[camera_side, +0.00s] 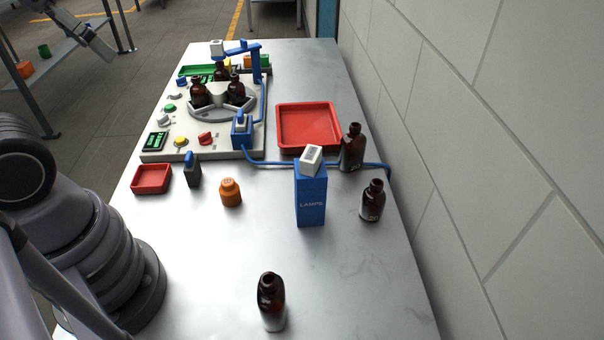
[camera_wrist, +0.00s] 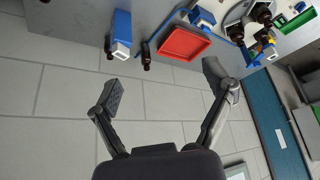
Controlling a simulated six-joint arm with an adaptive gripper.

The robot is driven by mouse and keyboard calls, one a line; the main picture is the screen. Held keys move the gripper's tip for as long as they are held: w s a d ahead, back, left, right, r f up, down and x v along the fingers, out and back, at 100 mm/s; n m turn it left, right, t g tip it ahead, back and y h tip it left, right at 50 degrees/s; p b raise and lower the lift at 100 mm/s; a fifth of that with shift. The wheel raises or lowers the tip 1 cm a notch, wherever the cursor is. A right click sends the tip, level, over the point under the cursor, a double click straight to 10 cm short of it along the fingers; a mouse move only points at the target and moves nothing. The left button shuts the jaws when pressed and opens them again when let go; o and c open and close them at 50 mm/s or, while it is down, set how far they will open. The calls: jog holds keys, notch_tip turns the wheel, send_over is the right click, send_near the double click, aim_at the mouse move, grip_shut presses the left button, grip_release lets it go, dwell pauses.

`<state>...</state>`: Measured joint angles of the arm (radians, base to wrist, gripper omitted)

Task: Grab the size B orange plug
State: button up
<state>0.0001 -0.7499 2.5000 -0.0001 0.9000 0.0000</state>
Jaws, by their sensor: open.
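An orange plug (camera_side: 231,192) with a narrower top stands upright on the metal table, left of the blue box in the side view. Any size mark on it is too small to read. I do not see it in the wrist view. My gripper (camera_wrist: 168,88) is open and empty in the wrist view, its two fingers wide apart against the tiled wall behind. I cannot make out its fingers in the side view. It is apart from the plug.
The blue LAMPS box (camera_side: 311,200) stands right of the plug, with brown bottles (camera_side: 372,202) and (camera_side: 271,302) around. A dark blue-topped object (camera_side: 192,170) and small red tray (camera_side: 151,179) are left. A larger red tray (camera_side: 309,126) and a machine (camera_side: 150,141) lie behind. A wall bounds the right.

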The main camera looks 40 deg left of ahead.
jog(key=shift+f, duration=0.1)
jog(key=n+t+h, duration=0.3)
jog(key=n+h, duration=0.8)
jog(key=n, duration=1.4)
send_over(221, 187)
jog(key=s+a, duration=0.2)
notch_tip(221, 187, down, 29)
jog(key=shift+n+y, duration=0.4)
notch_tip(221, 187, down, 9)
jog(key=shift+w+a+r, duration=0.1)
jog(key=shift+w+r, duration=0.05)
jog(key=x, duration=0.5)
jog(key=c, duration=1.3)
